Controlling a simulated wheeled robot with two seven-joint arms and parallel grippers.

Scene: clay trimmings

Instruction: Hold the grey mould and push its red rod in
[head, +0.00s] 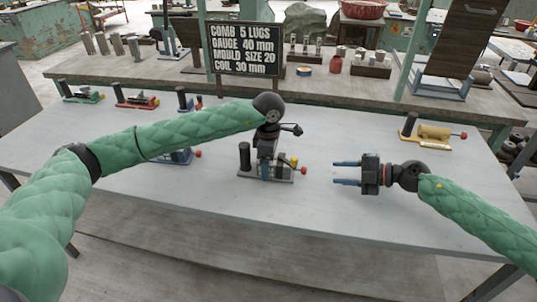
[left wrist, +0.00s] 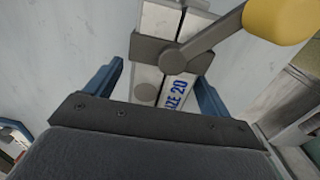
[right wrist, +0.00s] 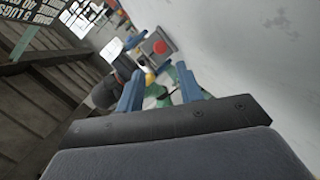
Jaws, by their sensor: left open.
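The grey mould (head: 268,177) stands near the middle of the table, with a black upright handle on its left and a yellow knob (head: 294,161) near its right end. Its rod's red knob (head: 304,170) sticks out to the right. My left gripper (head: 265,165) is over the mould from above. In the left wrist view its blue fingers are open on either side of the mould's body (left wrist: 150,75), marked "SIZE 20"; I cannot tell whether they touch it. My right gripper (head: 346,172) is open and empty, right of the red knob and apart from it, pointing left.
A yellow mould (head: 432,132) stands at the right. Another blue mould (head: 178,157) is partly behind my left arm. A sign (head: 244,48) stands behind. The table front (head: 200,205) is clear.

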